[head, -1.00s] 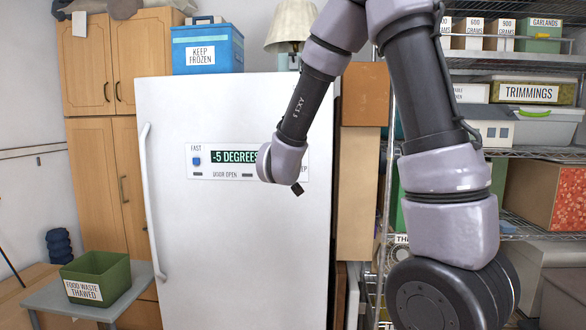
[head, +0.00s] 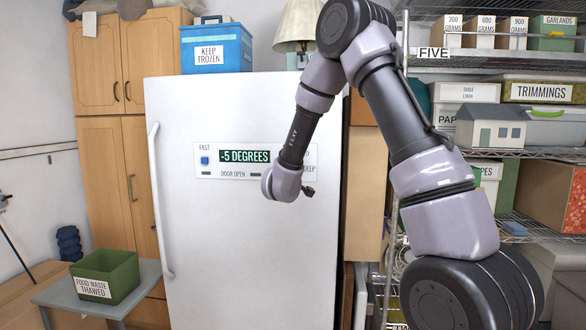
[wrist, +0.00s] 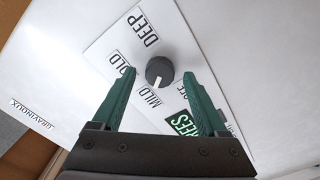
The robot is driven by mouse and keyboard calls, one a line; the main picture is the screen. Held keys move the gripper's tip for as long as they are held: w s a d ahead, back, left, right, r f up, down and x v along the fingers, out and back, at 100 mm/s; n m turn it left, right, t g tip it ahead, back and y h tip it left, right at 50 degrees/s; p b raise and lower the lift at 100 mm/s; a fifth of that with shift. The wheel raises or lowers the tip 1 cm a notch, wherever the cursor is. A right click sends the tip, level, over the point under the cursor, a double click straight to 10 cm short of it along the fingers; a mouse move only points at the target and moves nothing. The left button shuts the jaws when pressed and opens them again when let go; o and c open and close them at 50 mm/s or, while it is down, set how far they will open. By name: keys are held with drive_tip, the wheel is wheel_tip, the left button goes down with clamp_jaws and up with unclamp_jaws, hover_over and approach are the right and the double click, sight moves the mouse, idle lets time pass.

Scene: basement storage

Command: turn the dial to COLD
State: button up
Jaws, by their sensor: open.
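The dial (wrist: 160,71) is a dark round knob with a white pointer on a white label plate on the freezer door. In the wrist view its pointer aims at the word MILD. The COLD label is partly hidden behind the left finger, and DEEP lies up and left. My gripper (wrist: 160,74) is open, with one green finger on each side of the dial; I see gaps between fingers and knob, but cannot tell the depth. In the head view the white freezer (head: 245,260) shows its panel reading -5 DEGREES (head: 244,156); my wrist hides the dial there.
A blue KEEP FROZEN box (head: 215,50) and a lamp (head: 298,30) stand on the freezer. Shelves with boxes (head: 540,90) fill the right side. The floor is mostly out of view.

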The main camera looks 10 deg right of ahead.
drive_tip(key=shift+w+d, duration=0.15)
drive_tip(key=shift+w, duration=0.4)
clamp_jaws()
drive_tip(key=shift+m, duration=0.3)
drive_tip(key=m, duration=1.3)
idle(0.4)
